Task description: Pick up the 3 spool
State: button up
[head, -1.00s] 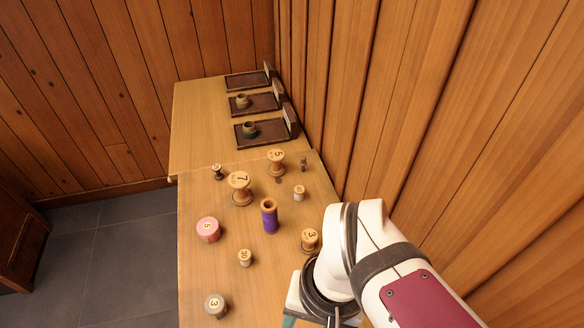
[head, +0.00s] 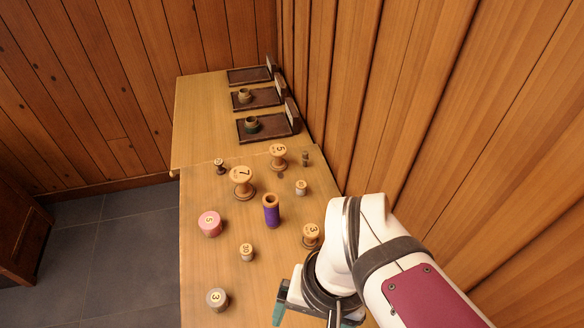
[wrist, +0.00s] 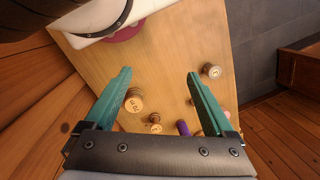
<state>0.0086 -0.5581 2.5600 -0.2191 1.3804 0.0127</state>
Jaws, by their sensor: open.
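Two spools carry a 3. One is a tan wooden spool (head: 311,234) beside my arm at the right of the table in the head view. The other has a greyish top (head: 216,299) at the near left. It seems to be the grey-topped spool (wrist: 211,70) right of the right finger in the wrist view. A tan spool (wrist: 134,101) stands near the left finger; its mark is hard to read. My gripper (wrist: 160,74) is open and empty above the table. Its teal fingers show partly below my arm in the head view (head: 306,317).
A purple spool (head: 271,212), a pink spool (head: 210,224), a 30 spool (head: 246,253) and a tall 7 spool (head: 242,181) stand mid-table. Dark trays (head: 262,129) line the back, two holding spools. A wooden wall (head: 400,110) bounds the right.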

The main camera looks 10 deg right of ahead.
jog(key=n+g+h, duration=0.1)
jog(key=n+h, duration=1.2)
jog(key=n, duration=0.7)
send_near(306, 232)
jog(key=s+r, duration=0.5)
jog(key=s, duration=0.3)
jog(key=w+a+f+n+t+h, duration=0.2)
jog(key=w+a+f+n+t, duration=0.2)
jog(key=f+n, duration=0.1)
jog(key=shift+n, duration=0.3)
jog(key=x, duration=1.5)
jog(key=shift+w+d+f, duration=0.2)
jog(key=shift+f, duration=0.15)
jog(key=c, duration=1.4)
grip_shut()
jog(key=shift+r, duration=0.1)
